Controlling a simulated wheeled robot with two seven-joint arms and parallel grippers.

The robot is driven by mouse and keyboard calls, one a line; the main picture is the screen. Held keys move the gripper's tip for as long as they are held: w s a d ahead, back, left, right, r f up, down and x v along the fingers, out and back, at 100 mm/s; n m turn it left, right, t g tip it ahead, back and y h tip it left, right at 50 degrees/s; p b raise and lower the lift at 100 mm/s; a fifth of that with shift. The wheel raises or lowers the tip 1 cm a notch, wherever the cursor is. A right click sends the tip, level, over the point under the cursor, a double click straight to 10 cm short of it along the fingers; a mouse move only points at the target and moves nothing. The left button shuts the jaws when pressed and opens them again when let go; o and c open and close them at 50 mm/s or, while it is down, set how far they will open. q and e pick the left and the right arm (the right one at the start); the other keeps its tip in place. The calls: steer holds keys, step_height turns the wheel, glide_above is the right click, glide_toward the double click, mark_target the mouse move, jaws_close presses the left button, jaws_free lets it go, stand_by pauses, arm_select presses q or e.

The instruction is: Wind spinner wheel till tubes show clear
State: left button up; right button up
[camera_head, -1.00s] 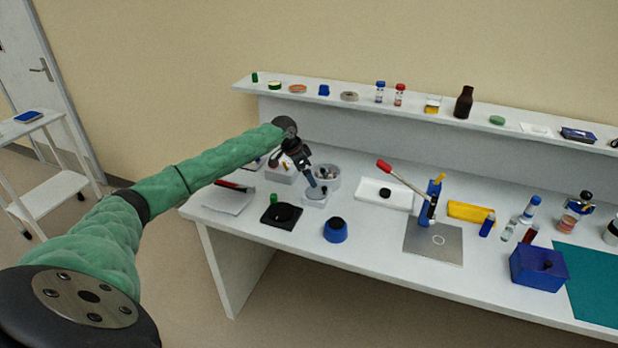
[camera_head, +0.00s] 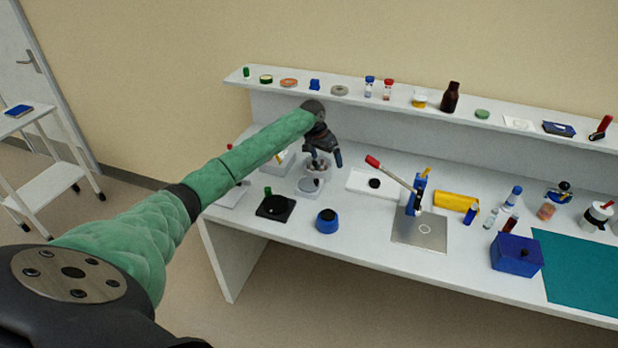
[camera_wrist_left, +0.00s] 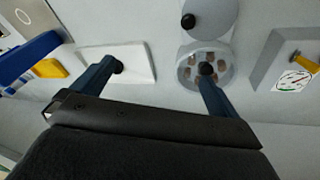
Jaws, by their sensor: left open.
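The spinner is a round white bowl (camera_head: 317,166) on the bench, partly hidden behind my left gripper (camera_head: 326,159). In the left wrist view, the spinner (camera_wrist_left: 184,70) shows several brownish tubes set in a ring, and one finger covers part of it. I cannot tell whether the tubes are clear. A white round part with a black knob (camera_wrist_left: 188,20) stands beside the bowl. My left gripper (camera_wrist_left: 162,68) is open and empty above the bench, one finger over the bowl, the other over a white plate (camera_wrist_left: 140,62). Contact is not visible. My right gripper is not in view.
A white box with a dial (camera_wrist_left: 285,60) stands beside the spinner. A black square dish (camera_head: 276,207), a blue round pot (camera_head: 326,221) and a red-handled press (camera_head: 415,195) stand nearby. A shelf (camera_head: 360,98) with small items runs behind. The front bench edge is clear.

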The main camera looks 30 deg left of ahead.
mark_target(309, 183)
arm_select(q)
steer(key=a+f+n, duration=0.1)
steer(key=n, duration=0.1)
steer(key=s+a+f+n+g+y, duration=0.1)
steer(key=a+n, duration=0.1)
steer(key=n, duration=0.1)
steer(key=s+a+n, duration=0.1)
steer(key=n, duration=0.1)
steer(key=shift+s+a+f+n+g+y, duration=0.1)
steer(key=shift+a+f+n+g+y, duration=0.05)
steer(key=shift+f+n+g+y, duration=0.2)
steer(key=n, duration=0.3)
steer(key=shift+s+a+f+g, duration=0.1)
steer(key=shift+s+a+g, duration=0.15)
steer(key=shift+s+a, duration=0.15)
steer(key=shift+s+n, duration=0.15)
steer(key=shift+n, duration=0.8)
steer(key=shift+f+p, duration=0.4)
steer(key=shift+f, duration=0.1)
step_height(309, 183, down, 6)
steer(key=p, duration=0.2)
steer(key=shift+r+p, duration=0.25)
steer(key=shift+p, duration=0.1)
steer(key=shift+f, duration=0.65)
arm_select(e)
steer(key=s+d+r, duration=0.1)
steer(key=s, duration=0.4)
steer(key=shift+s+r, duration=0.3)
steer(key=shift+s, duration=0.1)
